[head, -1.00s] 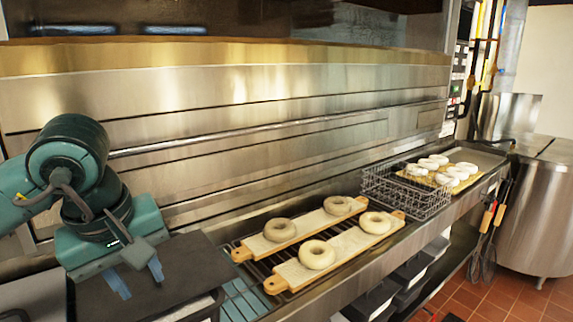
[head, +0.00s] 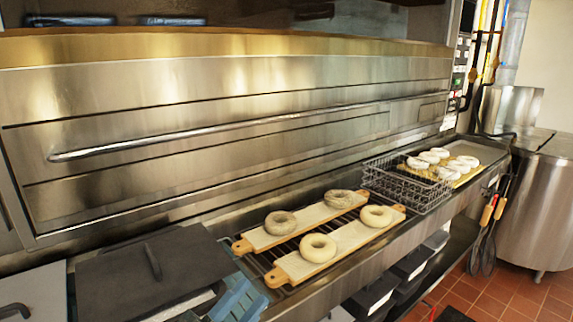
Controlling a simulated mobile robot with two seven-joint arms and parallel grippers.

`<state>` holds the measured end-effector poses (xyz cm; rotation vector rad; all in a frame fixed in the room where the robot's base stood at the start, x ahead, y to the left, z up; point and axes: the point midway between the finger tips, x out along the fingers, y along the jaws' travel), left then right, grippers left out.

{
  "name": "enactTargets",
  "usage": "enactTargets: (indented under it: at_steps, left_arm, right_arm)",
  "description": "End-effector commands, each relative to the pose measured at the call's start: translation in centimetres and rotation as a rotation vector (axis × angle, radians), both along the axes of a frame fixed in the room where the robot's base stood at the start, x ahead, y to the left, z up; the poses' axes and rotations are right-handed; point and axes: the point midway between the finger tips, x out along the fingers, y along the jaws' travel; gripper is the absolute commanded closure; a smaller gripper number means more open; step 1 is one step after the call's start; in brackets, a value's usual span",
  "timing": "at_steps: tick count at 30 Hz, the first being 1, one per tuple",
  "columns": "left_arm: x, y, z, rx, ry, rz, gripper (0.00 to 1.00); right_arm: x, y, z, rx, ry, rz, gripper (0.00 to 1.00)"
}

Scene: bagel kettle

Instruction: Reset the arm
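Neither of my grippers shows in the head view, and no part of my arms can be made out. A dark flat lid (head: 120,280) with an upright handle (head: 152,262) lies at the lower left, fully uncovered. Two pale boards (head: 292,232) (head: 340,250) lie on a dark rack to its right. Each board bears two bagels, such as the front one (head: 318,248) and the one to its right (head: 376,217).
A wire basket (head: 408,188) stands past the boards. A long oven handle (head: 220,133) runs along the steel front. A blue-teal ribbed surface (head: 237,297) borders the lid. A steel kettle (head: 545,200) stands at right.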

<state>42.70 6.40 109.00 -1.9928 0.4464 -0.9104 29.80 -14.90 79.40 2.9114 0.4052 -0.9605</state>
Motion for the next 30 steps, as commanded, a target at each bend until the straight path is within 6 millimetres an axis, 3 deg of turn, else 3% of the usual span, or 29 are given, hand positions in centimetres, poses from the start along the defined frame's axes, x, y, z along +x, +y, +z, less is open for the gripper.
enactTargets:
  at_steps: [1,4,6,9,12,15,18,30]
  left_arm:
    - [0.2,1.5,-4.1,-0.092,0.217,0.056,0.68]
    - [-0.6,4.1,-11.2,-0.25,0.573,0.157,0.68]
    - [-2.2,5.5,-16.0,-0.349,0.796,0.226,0.68]
    - [-5.5,7.0,-21.8,-0.472,1.063,0.317,0.68]
    - [-8.8,7.9,-25.8,-0.562,1.258,0.392,0.68]
    - [-11.2,8.3,-28.2,-0.621,1.382,0.439,0.68]
    - [-12.4,8.5,-29.3,-0.649,1.44,0.465,0.68]
    - [-12.6,8.5,-29.4,-0.654,1.448,0.469,0.68]
  right_arm:
    - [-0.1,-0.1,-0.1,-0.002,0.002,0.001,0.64]
    - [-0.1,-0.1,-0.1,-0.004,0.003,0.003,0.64]
    - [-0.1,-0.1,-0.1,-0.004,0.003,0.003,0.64]
    - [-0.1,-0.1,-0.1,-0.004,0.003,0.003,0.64]
    - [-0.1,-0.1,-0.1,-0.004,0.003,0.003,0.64]
    - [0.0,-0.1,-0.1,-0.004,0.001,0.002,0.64]
    - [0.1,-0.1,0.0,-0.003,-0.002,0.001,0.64]
    - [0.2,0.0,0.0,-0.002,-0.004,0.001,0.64]
